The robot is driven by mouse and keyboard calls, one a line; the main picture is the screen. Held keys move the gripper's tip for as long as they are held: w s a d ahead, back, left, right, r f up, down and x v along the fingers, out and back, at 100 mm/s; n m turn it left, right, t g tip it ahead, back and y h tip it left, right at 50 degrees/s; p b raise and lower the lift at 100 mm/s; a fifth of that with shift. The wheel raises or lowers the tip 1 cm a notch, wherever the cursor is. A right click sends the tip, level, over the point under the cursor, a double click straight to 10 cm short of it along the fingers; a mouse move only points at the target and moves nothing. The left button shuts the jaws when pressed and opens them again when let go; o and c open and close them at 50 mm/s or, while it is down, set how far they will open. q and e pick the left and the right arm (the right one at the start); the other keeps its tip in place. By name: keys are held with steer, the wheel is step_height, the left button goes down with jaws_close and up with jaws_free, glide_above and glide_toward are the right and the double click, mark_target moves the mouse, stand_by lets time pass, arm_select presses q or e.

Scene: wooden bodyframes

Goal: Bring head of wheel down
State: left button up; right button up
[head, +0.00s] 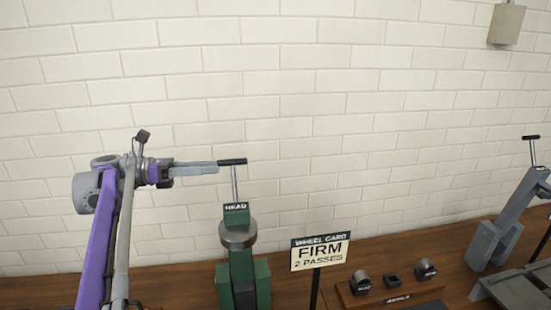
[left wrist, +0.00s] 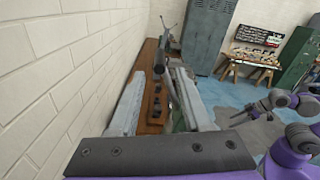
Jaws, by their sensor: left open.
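The green wheel stand (head: 243,270) with a "HEAD" label (head: 236,207) stands on the wooden bench. It carries a round grey wheel head (head: 238,234). A thin grey lever rod (head: 234,184) rises from it to a black crossbar handle (head: 232,162). My left gripper (head: 217,167) reaches in from the left with its fingertips right beside the handle; I cannot tell whether they touch it. In the left wrist view its two grey fingers (left wrist: 158,80) are spread apart, with the dark handle and rod near their tips.
A "WHEEL CARD" sign (head: 320,253) reading "FIRM 2 PASSES" stands right of the stand. Small dark blocks (head: 393,281) and a grey machine (head: 508,225) are further right. The brick wall (head: 330,110) is behind. A purple-and-grey arm (left wrist: 282,100) shows at right in the left wrist view.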

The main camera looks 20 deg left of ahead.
arm_select(q)
steer(key=x, duration=1)
steer(key=shift+r+p, duration=0.45)
jaws_close()
stand_by(0.9)
